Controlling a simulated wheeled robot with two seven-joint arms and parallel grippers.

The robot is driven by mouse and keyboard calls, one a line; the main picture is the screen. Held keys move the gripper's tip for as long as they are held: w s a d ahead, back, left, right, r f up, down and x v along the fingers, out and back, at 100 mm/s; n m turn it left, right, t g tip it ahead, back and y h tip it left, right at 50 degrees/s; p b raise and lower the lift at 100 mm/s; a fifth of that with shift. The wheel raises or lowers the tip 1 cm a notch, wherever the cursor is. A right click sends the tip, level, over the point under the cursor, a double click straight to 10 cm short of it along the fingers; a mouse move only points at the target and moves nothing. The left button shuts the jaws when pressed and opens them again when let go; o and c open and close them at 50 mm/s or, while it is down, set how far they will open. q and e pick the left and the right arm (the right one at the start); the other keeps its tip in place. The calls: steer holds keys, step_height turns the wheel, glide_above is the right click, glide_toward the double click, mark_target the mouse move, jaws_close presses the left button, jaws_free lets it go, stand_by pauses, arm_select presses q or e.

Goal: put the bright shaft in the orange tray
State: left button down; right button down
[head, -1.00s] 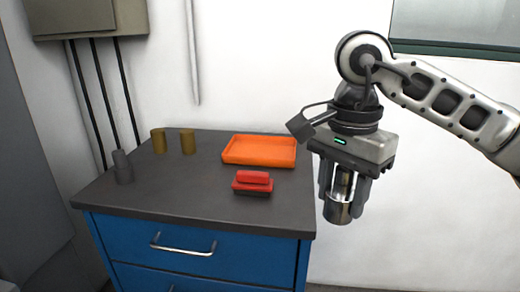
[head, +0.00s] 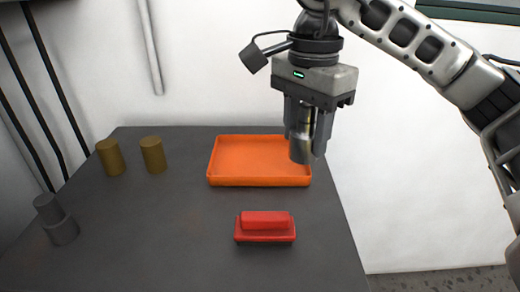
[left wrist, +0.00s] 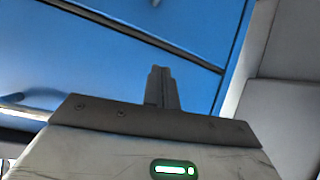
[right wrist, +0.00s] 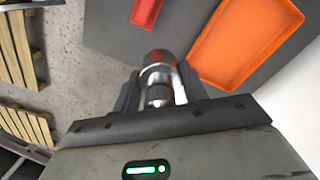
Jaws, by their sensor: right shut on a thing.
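The bright shaft (head: 301,151), a shiny metal cylinder with a narrower upper part, hangs upright between the fingers of my right gripper (head: 306,140), which is shut on it. In the right wrist view the shaft (right wrist: 158,75) sits between the fingers. The orange tray (head: 258,181) is a shallow, empty rectangle at the back right of the bench; in the head view the shaft overlaps its right edge. In the right wrist view the tray (right wrist: 240,45) lies to the right of the shaft. My left gripper (left wrist: 160,85) is shut and empty in front of blue drawers.
A red block-shaped object (head: 265,224) lies in front of the tray. Two brass cylinders (head: 110,157) (head: 153,155) and a grey stepped piece (head: 56,220) stand at the left of the dark bench top (head: 170,235). The middle of the bench is clear.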

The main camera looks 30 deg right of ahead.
steer(key=w+d+f, duration=0.1)
steer(key=w+f, duration=0.1)
steer(key=w, duration=0.1)
steer(key=w+d+f, duration=0.2)
steer(key=w+f, duration=0.1)
steer(key=w, duration=0.1)
steer(key=w+d+f, duration=0.1)
steer(key=w+f, duration=0.2)
steer(key=w, duration=0.1)
steer(key=shift+w+d+f, duration=0.1)
steer(key=shift+w+d, duration=0.05)
steer(key=shift+d, duration=0.15)
steer(key=shift+w+d+f, duration=0.15)
steer(key=shift+w+f, duration=0.25)
steer(key=shift+f, duration=0.2)
steer(key=shift+w+f, duration=0.1)
steer(key=shift+f, duration=1.5)
steer(key=shift+f, duration=0.1)
steer(key=c, duration=0.8)
jaws_free()
steer(key=shift+f, duration=0.1)
steer(key=shift+o, duration=0.2)
step_height(320, 180, up, 12)
